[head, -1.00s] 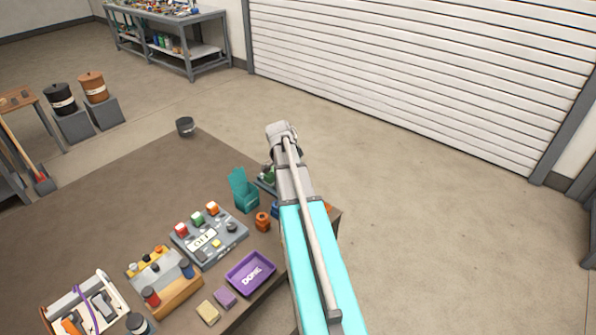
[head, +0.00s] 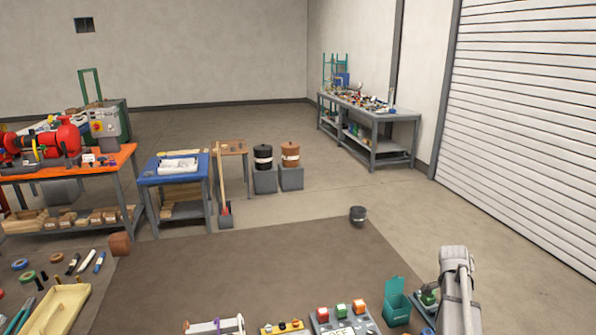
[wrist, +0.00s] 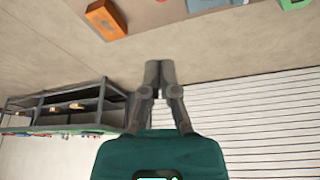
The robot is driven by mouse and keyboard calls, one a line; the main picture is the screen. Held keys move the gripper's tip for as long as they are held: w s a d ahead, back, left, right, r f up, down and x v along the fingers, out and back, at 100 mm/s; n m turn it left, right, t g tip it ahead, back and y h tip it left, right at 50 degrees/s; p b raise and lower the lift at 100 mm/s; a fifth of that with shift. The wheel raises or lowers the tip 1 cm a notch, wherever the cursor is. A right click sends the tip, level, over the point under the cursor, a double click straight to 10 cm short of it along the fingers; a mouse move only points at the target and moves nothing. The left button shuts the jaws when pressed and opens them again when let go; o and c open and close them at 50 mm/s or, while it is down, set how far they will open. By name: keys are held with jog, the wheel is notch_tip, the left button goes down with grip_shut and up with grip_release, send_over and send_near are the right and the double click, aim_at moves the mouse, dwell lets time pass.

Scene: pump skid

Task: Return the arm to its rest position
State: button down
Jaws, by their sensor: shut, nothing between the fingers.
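My arm (head: 457,290) rises at the lower right of the head view, its grey joint standing above the right end of the near bench, beside a teal bin (head: 397,303). My gripper does not show in the head view. In the wrist view my gripper (wrist: 158,68) has its two grey fingers together at the tips, with nothing between them. It touches nothing that I can see. The floor and the shutter lie behind it.
The near bench (head: 240,265) carries a control panel (head: 340,318) and a cream tray (head: 55,308). A black pot (head: 357,214), a blue table (head: 175,172) and an orange bench (head: 70,168) stand beyond. The white shutter (head: 525,120) is at right. Open floor lies between.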

jog(key=s+a+n+y, duration=0.2)
jog(key=a+n, duration=0.7)
jog(key=a, duration=0.9)
jog(key=s+a+f+n+y, duration=0.1)
jog(key=s+a+n, duration=0.4)
jog(key=a+n, duration=0.5)
jog(key=a, duration=0.9)
jog(key=shift+s+a+t+y, duration=0.3)
jog(key=shift+s+y, duration=0.1)
